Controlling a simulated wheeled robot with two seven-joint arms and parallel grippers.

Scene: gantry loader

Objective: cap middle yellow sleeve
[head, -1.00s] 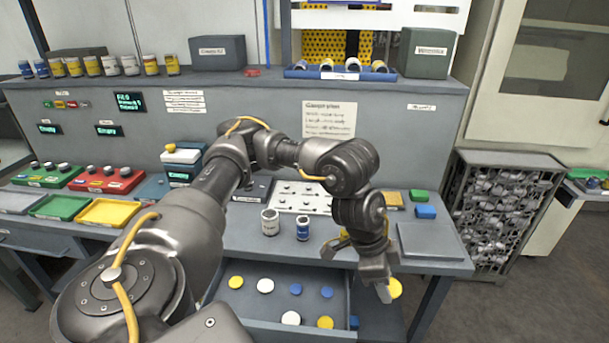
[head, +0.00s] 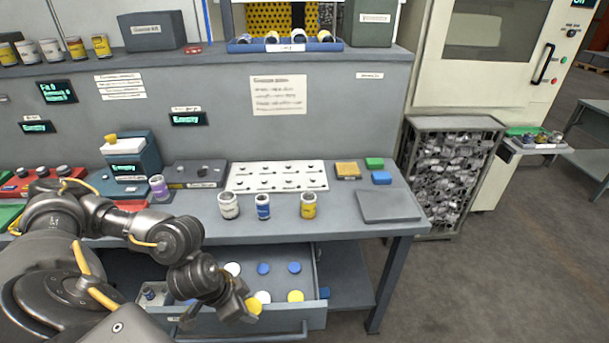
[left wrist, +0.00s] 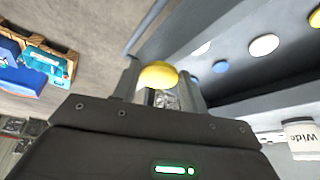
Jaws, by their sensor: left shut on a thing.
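My left gripper (head: 243,299) is shut on a yellow cap (head: 254,306), held above the front of the open drawer. The cap (left wrist: 158,74) also shows between the fingers in the left wrist view. An open yellow sleeve (head: 308,206) stands upright on the bench, right of a blue sleeve (head: 263,207) and a white sleeve (head: 229,206). The yellow sleeve's size label is too small to read. The gripper is in front of and below these sleeves, apart from them. My right gripper is not in view.
The open drawer (head: 316,308) holds white, blue and yellow caps, partly hidden by my left arm. A white perforated plate (head: 277,177) lies behind the sleeves. A purple-banded sleeve (head: 159,188) stands farther left. A grey pad (head: 388,206) lies at the bench's right end.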

